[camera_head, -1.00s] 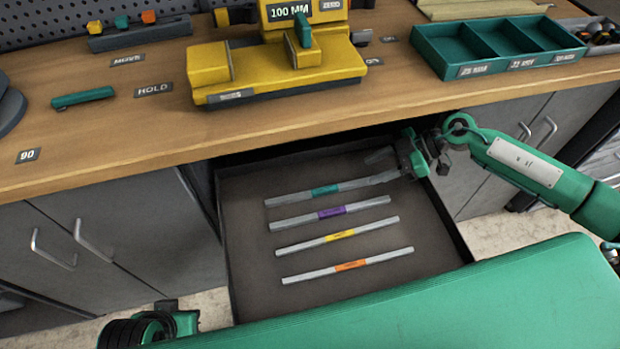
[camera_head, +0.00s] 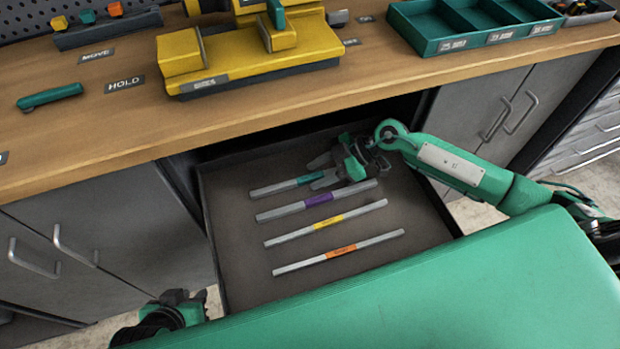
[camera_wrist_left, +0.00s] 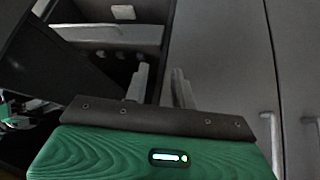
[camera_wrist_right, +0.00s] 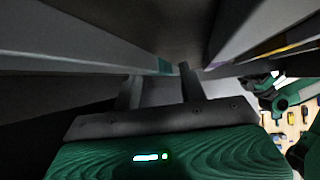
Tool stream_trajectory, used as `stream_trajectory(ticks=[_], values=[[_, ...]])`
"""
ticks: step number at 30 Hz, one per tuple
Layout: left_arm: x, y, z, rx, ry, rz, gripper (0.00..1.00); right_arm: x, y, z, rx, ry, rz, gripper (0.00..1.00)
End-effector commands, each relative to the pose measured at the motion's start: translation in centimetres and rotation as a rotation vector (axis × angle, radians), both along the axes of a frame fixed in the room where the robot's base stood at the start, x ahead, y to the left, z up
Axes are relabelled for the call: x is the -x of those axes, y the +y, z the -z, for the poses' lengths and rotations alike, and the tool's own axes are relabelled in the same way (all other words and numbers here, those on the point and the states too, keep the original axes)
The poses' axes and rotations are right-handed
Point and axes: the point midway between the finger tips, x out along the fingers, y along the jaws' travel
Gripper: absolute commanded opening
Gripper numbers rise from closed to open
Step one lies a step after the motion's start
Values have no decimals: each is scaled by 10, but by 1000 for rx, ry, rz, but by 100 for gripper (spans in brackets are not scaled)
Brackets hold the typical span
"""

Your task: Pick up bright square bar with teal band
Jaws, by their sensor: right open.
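The bright square bar with the teal band (camera_head: 270,188) lies in the open drawer, farthest back of the bars. Its teal band (camera_head: 310,179) is near my right gripper (camera_head: 321,172), which hides part of its right end. That gripper is open, its fingers pointing left near the bar. In the right wrist view the teal band (camera_wrist_right: 165,65) shows just beyond and between the spread fingers (camera_wrist_right: 160,88); I cannot tell whether they touch the bar. My left gripper (camera_head: 187,296) is low at the left, away from the bars; its fingers are apart in the left wrist view (camera_wrist_left: 160,88).
Bars with purple (camera_head: 319,199), yellow (camera_head: 328,222) and orange (camera_head: 341,251) bands lie nearer in the drawer (camera_head: 235,280). The workbench edge (camera_head: 130,150) overhangs the drawer's back. A yellow fixture (camera_head: 250,55) and green tray (camera_head: 425,45) stand on the bench.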

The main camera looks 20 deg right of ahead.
Motion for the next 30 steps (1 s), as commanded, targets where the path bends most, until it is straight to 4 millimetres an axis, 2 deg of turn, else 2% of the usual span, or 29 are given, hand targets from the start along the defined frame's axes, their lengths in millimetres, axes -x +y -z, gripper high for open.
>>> stream_trajectory(ticks=[7,8,14,30], values=[[-1,-1,0,3,-6,1,26,0,2,1,1,-1,-1,43],[-1,-1,0,3,-5,1,26,0,2,1,1,-1,-1,39],[-1,-1,0,3,-5,1,26,0,2,1,1,-1,-1,0],[0,-1,-1,2,-3,1,26,-1,2,-1,0,-2,0,0]])
